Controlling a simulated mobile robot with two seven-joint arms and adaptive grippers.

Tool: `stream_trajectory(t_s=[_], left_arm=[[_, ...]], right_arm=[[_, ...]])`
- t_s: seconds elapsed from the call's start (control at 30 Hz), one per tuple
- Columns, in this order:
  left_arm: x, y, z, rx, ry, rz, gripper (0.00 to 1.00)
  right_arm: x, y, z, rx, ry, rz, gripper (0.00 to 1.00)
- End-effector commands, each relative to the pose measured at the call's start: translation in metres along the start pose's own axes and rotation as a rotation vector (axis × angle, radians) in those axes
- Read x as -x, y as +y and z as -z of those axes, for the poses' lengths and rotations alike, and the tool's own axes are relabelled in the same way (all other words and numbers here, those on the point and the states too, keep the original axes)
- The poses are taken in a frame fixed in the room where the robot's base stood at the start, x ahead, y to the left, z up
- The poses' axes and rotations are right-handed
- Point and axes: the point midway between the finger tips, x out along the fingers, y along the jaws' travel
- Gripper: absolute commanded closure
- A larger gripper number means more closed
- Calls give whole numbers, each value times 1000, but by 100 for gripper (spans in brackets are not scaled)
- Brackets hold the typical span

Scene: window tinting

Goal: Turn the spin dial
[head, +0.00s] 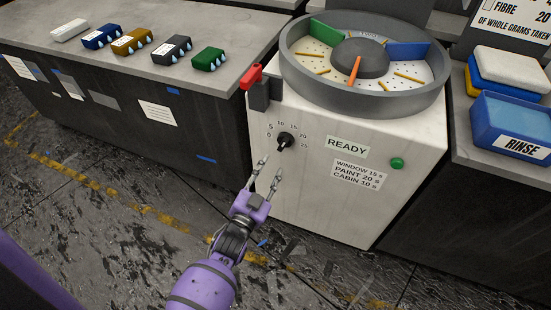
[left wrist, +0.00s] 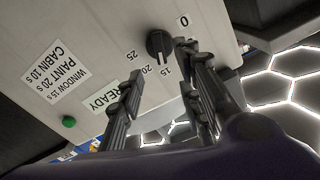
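The spin dial (head: 286,141) is a black knob on the front of a white machine (head: 300,200), with numbers from 0 to 25 around its upper side. Its exact setting is hard to read. The dial also shows in the left wrist view (left wrist: 158,43), where the numbers appear upside down. My left gripper (head: 269,171) is open and empty, just below the dial in the head view, with its fingers pointing up toward it. In the left wrist view its fingers (left wrist: 160,64) stand apart, and the dial shows beyond the gap between their tips. My right gripper is out of view.
Left, a bench (head: 215,25) holds several colored blocks. A blue RINSE tub (head: 510,125) stands right.

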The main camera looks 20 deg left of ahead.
Motion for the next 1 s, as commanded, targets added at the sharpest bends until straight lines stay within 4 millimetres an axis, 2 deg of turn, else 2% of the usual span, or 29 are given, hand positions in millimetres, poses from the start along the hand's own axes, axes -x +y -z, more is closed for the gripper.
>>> stream_trajectory(t_s=[0.1,0.27,0.8,1.0], left_arm=[[19,0,0,0,0,0,67],[29,0,0,0,1,0,67],[30,0,0,0,1,0,67],[28,1,-8,40,-64,-6,67]], right_arm=[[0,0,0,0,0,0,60],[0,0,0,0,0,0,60],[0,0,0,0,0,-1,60],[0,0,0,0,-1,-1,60]])
